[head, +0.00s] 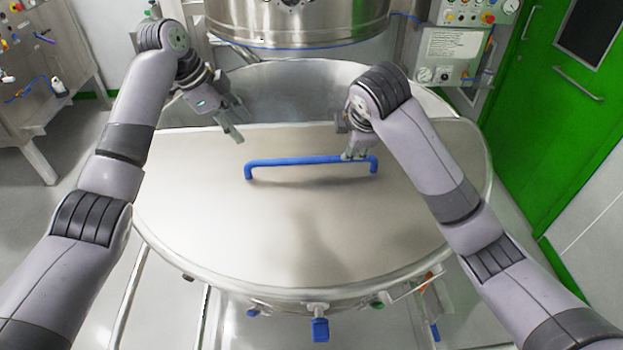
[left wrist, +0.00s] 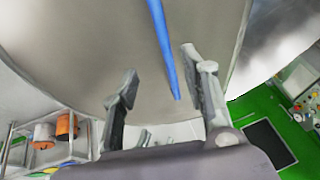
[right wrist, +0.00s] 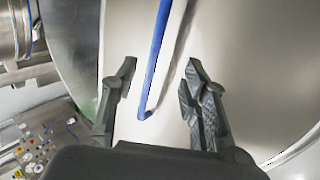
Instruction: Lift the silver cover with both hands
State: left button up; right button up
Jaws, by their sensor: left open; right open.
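The silver cover (head: 300,235) is a flat metal lid over the front part of a round vessel. A blue bar handle (head: 290,161) stands on it near its back edge. My left gripper (head: 234,136) is open and empty, above the cover's back edge, to the left of the handle and apart from it. In the left wrist view the handle (left wrist: 162,45) runs between and beyond the open fingers. My right gripper (head: 354,152) is open at the handle's right end. In the right wrist view the handle (right wrist: 155,65) ends between its fingers; contact cannot be told.
The vessel's open back part (head: 290,85) shows behind the cover. A steel cylinder (head: 295,22) hangs over it. A control panel (head: 455,50) stands at the back right, near a green door (head: 575,90). A steel bench (head: 50,90) is at the left.

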aim_at(269, 160)
pick_arm(q)
jog(key=x, duration=1.5)
jog(key=shift+w+f, duration=0.35)
jog(key=shift+w, duration=0.1)
pick_arm(e)
jog(key=x, duration=1.6)
jog(key=shift+w+r, duration=0.1)
jog(key=shift+w, duration=0.05)
pick_arm(q)
jog(key=shift+d+f, duration=0.25)
jog(key=shift+f, duration=0.35)
pick_arm(e)
jog(key=shift+w+f, duration=0.3)
jog(key=shift+f, duration=0.2)
pick_arm(q)
jog(key=shift+w, duration=0.1)
grip_shut()
pick_arm(e)
grip_shut()
pick_arm(q)
jog(key=shift+w+r, duration=0.1)
jog(key=shift+r, duration=0.15)
pick_arm(e)
jog(key=shift+w+r, duration=0.2)
jog(key=shift+r, duration=0.05)
